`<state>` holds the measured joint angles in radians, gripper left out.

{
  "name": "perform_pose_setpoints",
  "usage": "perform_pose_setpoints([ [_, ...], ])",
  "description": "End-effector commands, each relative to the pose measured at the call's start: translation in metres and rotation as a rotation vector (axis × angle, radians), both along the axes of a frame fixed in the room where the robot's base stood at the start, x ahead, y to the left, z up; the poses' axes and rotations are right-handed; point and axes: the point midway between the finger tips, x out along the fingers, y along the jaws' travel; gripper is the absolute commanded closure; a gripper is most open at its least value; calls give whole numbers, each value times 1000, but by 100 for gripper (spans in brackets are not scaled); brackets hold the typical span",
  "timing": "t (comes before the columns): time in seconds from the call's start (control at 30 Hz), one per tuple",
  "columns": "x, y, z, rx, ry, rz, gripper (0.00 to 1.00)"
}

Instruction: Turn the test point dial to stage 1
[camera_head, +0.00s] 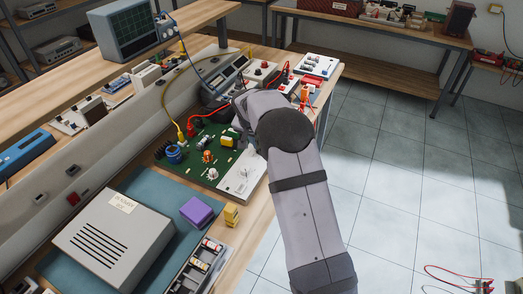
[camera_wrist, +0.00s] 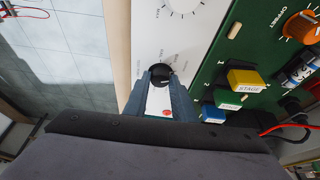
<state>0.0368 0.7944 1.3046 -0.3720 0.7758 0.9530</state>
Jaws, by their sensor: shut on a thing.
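The black test point dial (camera_wrist: 160,72) sits on a white panel (camera_wrist: 150,38) in the wrist view, with small printed labels around it that are too blurred to read. My gripper (camera_wrist: 160,84) is shut on the dial, one blue-grey finger on each side of it. A red mark shows on the panel between the fingers. In the head view my arm reaches over the bench to the green circuit board (camera_head: 187,163) and hides my fingertips. I cannot tell which stage the dial points to.
Yellow (camera_wrist: 247,80), green (camera_wrist: 229,98) and blue (camera_wrist: 212,113) blocks stand close to the right of my fingers, with an orange knob (camera_wrist: 302,27) beyond. Red and yellow leads cross the board. A grey box (camera_head: 115,235) stands in front.

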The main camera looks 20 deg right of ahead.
Motion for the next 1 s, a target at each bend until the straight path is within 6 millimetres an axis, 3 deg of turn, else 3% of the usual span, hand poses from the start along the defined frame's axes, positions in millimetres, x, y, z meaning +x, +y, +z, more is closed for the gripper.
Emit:
perform_pose_setpoints([
  [0.6, 5, 3, 2, 2, 0, -554, 99],
  [1.0, 6, 3, 1, 3, -1, -728, 99],
])
